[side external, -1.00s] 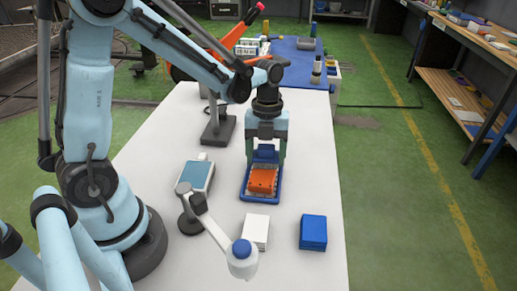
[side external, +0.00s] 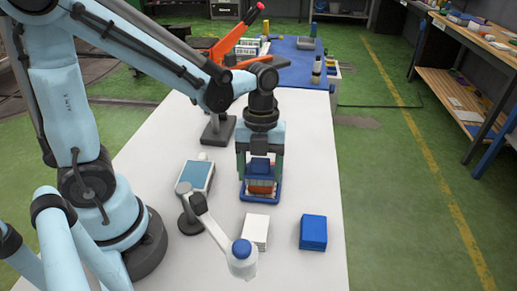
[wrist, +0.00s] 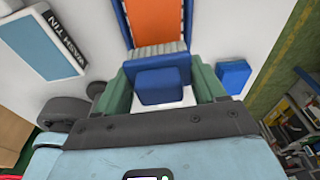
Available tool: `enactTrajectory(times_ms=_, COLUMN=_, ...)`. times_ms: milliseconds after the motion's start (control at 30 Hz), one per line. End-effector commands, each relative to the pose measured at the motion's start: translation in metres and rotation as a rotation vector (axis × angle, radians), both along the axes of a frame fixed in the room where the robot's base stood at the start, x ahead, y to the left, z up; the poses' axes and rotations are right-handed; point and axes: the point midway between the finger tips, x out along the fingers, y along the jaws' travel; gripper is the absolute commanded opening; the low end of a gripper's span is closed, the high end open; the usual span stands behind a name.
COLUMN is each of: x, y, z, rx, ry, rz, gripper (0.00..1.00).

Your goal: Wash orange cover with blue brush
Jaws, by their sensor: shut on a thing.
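My gripper (side external: 260,172) is shut on the blue brush (side external: 259,164), pointing down over the blue tray (side external: 244,197). In the wrist view the brush's blue body (wrist: 162,86) sits between the green fingers, with pale bristles (wrist: 158,48) along its edge. The orange cover (side external: 261,188) lies in the tray, largely hidden in the side view by the gripper and brush. It also shows in the wrist view (wrist: 152,22), right beside the bristles. The brush is low over the cover; I cannot tell whether the bristles touch it.
A jointed lamp-like stand (side external: 212,222), a white block (side external: 256,229) and a blue block (side external: 313,232) are in front. The table's right side is clear.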

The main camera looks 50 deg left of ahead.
Motion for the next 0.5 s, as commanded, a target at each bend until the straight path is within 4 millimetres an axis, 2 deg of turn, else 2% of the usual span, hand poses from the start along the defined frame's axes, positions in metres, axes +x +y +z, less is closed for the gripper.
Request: enactTrajectory(times_ms=500, x=0.000, y=0.000, z=0.047, rx=0.000, ry=0.000, rz=0.000, gripper=0.45)
